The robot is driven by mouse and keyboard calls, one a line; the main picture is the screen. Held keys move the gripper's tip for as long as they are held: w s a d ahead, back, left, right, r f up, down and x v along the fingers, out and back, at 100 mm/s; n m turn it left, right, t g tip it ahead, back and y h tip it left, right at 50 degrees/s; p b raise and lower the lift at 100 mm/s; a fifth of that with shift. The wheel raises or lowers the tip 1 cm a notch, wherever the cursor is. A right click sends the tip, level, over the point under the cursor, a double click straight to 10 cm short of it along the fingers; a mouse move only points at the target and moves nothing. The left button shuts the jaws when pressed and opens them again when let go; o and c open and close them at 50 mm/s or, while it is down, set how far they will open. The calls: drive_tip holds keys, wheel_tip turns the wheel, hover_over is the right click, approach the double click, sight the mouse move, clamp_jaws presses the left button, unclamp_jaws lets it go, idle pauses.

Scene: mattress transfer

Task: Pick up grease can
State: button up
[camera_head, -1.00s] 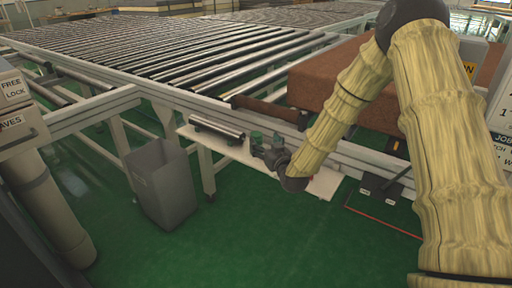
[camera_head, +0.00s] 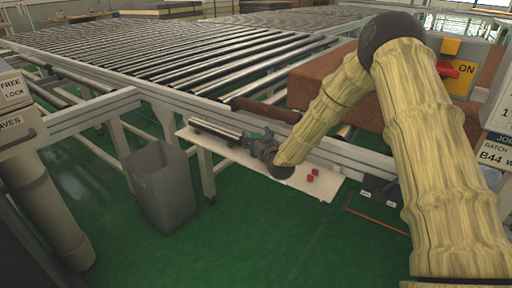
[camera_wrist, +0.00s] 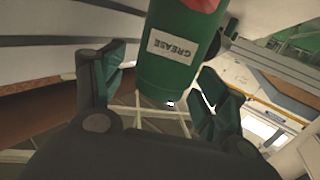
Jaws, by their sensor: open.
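The grease can (camera_wrist: 172,52) is a green cylinder with a white GREASE label that reads upside down and a red part at the top edge of the wrist view. My gripper (camera_wrist: 163,80) is open, with one green-padded finger on each side of the can's lower end in that view. A gap shows beside each finger, so it does not hold the can. In the head view my gripper (camera_head: 264,146) is low over the white shelf, near its middle. The can cannot be made out there.
The white shelf (camera_head: 232,152) runs below the roller conveyor (camera_head: 200,62). Metal rollers (camera_head: 215,128) lie on its left part, and small red objects (camera_head: 312,176) on its right. A grey bin (camera_head: 163,190) stands in front. A brown block (camera_head: 325,84) sits on the conveyor's right.

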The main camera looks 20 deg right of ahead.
drive_tip(key=c, duration=1.4)
